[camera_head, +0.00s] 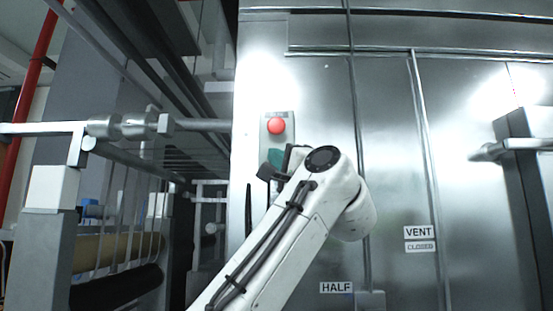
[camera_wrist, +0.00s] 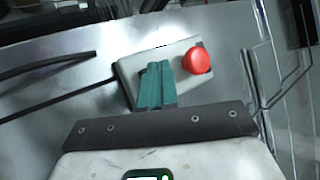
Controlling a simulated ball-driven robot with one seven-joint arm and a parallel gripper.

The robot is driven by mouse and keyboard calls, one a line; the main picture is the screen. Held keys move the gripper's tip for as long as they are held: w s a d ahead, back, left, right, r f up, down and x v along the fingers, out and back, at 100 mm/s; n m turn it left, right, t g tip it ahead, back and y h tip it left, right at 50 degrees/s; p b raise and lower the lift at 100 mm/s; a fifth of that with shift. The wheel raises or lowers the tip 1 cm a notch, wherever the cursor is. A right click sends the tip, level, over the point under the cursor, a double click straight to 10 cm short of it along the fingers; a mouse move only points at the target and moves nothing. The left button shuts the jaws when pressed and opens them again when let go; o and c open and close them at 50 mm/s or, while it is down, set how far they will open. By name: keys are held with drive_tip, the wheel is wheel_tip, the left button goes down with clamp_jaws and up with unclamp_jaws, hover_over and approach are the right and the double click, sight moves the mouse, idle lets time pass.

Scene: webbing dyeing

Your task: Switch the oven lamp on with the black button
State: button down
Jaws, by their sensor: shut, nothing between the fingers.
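A pale grey control box (camera_head: 289,134) is fixed to the steel oven front; it also shows in the wrist view (camera_wrist: 126,72). A round red button (camera_head: 276,126) sits on it, also clear in the wrist view (camera_wrist: 197,60). No black button shows in either view; my fingers cover the part of the box beside the red button. My gripper (camera_head: 276,157) has teal fingers, closed together and empty. In the wrist view my gripper (camera_wrist: 157,68) lies over the box, to the left of the red button. Whether the tips touch the box, I cannot tell.
The steel oven front carries labels VENT (camera_head: 418,232), CLOSED (camera_head: 420,247) and HALF (camera_head: 336,288). A vertical pipe (camera_head: 424,140) runs down it. At the left stands a metal frame with rollers (camera_head: 115,250). A dark cable (camera_wrist: 60,100) leads from the box's left side.

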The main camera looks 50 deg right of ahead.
drive_tip(key=shift+w+d, duration=0.3)
drive_tip(key=shift+d, duration=0.1)
idle(0.6)
drive_tip(key=shift+a, duration=0.1)
drive_tip(key=shift+s+a, duration=0.6)
drive_tip(key=shift+a, duration=0.05)
drive_tip(key=shift+s+a+b, duration=0.35)
drive_tip(key=shift+s+a, duration=0.6)
drive_tip(key=shift+a, duration=0.25)
drive_tip(key=shift+s+a+b, duration=0.3)
drive_tip(key=shift+s+a, duration=0.6)
drive_tip(key=shift+a, duration=0.25)
